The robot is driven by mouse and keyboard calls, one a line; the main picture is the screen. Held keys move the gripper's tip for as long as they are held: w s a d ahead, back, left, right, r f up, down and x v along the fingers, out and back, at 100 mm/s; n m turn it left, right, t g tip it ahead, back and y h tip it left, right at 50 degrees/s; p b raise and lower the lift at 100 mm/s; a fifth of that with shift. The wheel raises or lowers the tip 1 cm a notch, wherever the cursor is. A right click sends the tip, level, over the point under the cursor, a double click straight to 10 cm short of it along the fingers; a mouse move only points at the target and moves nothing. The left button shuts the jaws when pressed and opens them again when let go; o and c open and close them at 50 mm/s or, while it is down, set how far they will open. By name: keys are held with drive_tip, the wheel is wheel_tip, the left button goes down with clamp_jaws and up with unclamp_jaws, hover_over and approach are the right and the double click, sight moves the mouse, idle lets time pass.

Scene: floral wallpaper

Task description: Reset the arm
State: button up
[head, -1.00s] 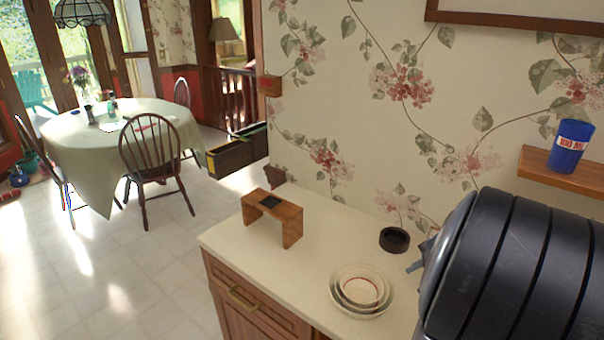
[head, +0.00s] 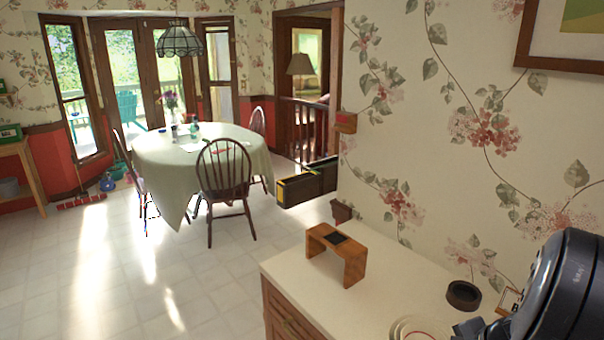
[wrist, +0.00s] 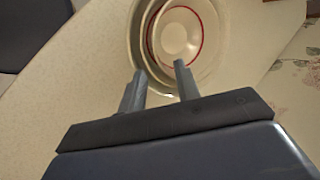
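My gripper (wrist: 158,88) shows in the wrist view with its two fingers apart and nothing between them. It is over the counter, and its fingertips overlap the near edge of the nested bowls (wrist: 172,35) in that view; I cannot tell the height between them. In the head view my dark arm fills the lower right corner and hides part of the counter. The bowls (head: 420,328) are cut off at the bottom edge there.
A small wooden stand (head: 337,252) and a dark round dish (head: 463,295) are on the white counter (head: 400,275). The wall is close behind the counter. A round table (head: 200,150) with chairs stands farther off at left. The floor (head: 110,270) between is largely clear.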

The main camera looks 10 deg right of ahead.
drive_tip(key=shift+f, duration=0.45)
drive_tip(key=shift+r, duration=0.4)
